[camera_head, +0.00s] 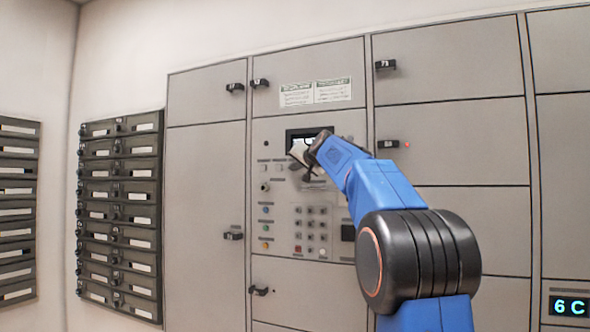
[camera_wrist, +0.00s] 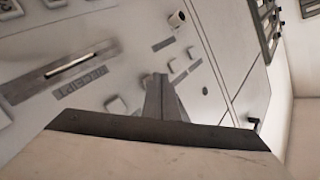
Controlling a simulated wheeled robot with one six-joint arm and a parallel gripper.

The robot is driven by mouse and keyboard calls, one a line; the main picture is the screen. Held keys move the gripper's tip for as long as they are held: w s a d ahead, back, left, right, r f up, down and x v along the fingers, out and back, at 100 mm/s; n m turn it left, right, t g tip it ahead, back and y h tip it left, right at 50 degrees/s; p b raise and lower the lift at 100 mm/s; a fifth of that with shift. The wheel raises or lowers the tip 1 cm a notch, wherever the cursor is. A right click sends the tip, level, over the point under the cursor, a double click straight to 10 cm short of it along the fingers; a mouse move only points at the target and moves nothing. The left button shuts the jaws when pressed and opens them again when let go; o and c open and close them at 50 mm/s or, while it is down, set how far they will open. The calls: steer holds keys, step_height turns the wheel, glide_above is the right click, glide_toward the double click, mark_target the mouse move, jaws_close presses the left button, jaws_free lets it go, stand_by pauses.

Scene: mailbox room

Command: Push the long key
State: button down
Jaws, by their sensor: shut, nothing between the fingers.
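The control panel (camera_head: 276,200) is a light grey plate in the locker wall, with a dark screen, small square keys and a keypad. My gripper (camera_head: 308,167) is in front of the panel just below the screen and covers part of it. In the wrist view my gripper (camera_wrist: 161,88) is shut and empty, its fingertips pointing at the panel among small pale square keys (camera_wrist: 116,105). I cannot tell whether the tips touch the panel. No key stands out clearly as the long one; part of the key area is hidden behind my gripper.
A keypad (camera_head: 311,222) and a column of coloured buttons (camera_head: 265,225) sit lower on the panel. Grey locker doors (camera_head: 205,190) surround the panel; black mailboxes (camera_head: 120,205) are at left.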

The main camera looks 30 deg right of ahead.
steer(key=shift+w+d, duration=0.25)
steer(key=shift+d, duration=0.1)
stand_by(0.7)
stand_by(0.4)
steer(key=shift+s+a, duration=0.55)
steer(key=shift+a, duration=0.1)
steer(key=s+a, duration=0.1)
steer(key=a, duration=0.1)
steer(key=s+a, duration=0.2)
stand_by(0.6)
stand_by(0.5)
